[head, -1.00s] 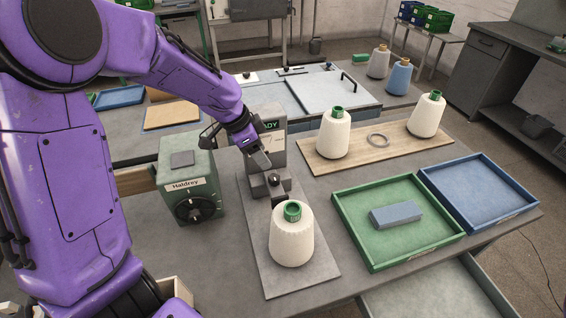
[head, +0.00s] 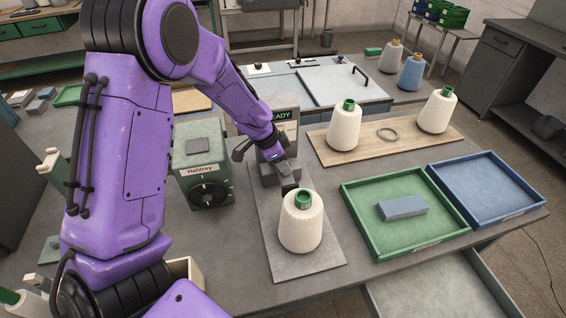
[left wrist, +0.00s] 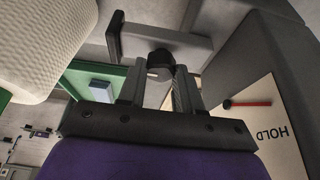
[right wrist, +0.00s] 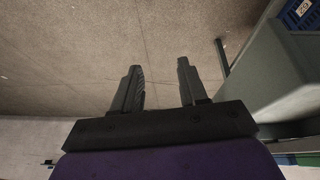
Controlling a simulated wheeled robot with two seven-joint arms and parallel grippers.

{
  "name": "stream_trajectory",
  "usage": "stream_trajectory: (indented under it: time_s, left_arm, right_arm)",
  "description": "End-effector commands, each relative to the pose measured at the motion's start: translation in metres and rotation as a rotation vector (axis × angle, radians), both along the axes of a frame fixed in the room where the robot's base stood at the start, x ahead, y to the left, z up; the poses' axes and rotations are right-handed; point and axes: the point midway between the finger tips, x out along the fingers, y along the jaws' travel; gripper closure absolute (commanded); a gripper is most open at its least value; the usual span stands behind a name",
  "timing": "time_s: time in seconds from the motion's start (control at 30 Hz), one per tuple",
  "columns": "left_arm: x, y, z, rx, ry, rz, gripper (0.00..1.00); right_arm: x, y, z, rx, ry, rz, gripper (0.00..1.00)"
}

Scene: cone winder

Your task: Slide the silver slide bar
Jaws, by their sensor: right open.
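My left gripper (head: 286,168) reaches down to the front of the grey winder (head: 279,128) with the READY display. In the left wrist view its fingers (left wrist: 159,82) are apart, with a dark knob (left wrist: 160,62) at their tips. The knob sits on a plain grey bar (left wrist: 150,43), probably the silver slide bar. Whether the fingers touch the knob is unclear. In the head view the gripper mostly hides the bar. A white cone with a green top (head: 300,228) stands just in front. My right gripper (right wrist: 158,80) is open and empty over the floor.
A green Haldrey box with a dial (head: 203,175) stands left of the winder. Right are a wooden board (head: 385,148) with two cones and a ring, a green tray (head: 375,240) holding a grey-blue block, and a blue tray (head: 480,188).

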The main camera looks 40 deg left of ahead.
Motion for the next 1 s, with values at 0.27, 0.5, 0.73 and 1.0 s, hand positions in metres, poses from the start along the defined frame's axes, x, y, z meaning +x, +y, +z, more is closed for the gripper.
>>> stream_trajectory:
  time_s: [0.27, 0.5, 0.73, 1.0]
  left_arm:
    - [0.012, 0.013, 0.000, -0.004, 0.001, 0.000, 1.00]
    - [0.014, 0.016, 0.000, 0.000, -0.002, 0.002, 1.00]
    - [0.014, 0.015, 0.000, 0.000, -0.002, 0.002, 0.40]
    - [0.012, 0.017, 0.007, 0.000, -0.003, 0.000, 0.40]
  right_arm:
    - [0.000, 0.000, 0.004, 0.000, 0.000, 0.000, 0.57]
    - [0.000, 0.000, 0.004, 0.000, 0.000, 0.000, 0.57]
    - [0.000, 0.000, 0.004, 0.000, 0.000, 0.000, 0.57]
    - [0.000, 0.000, 0.002, 0.000, 0.000, 0.000, 0.57]
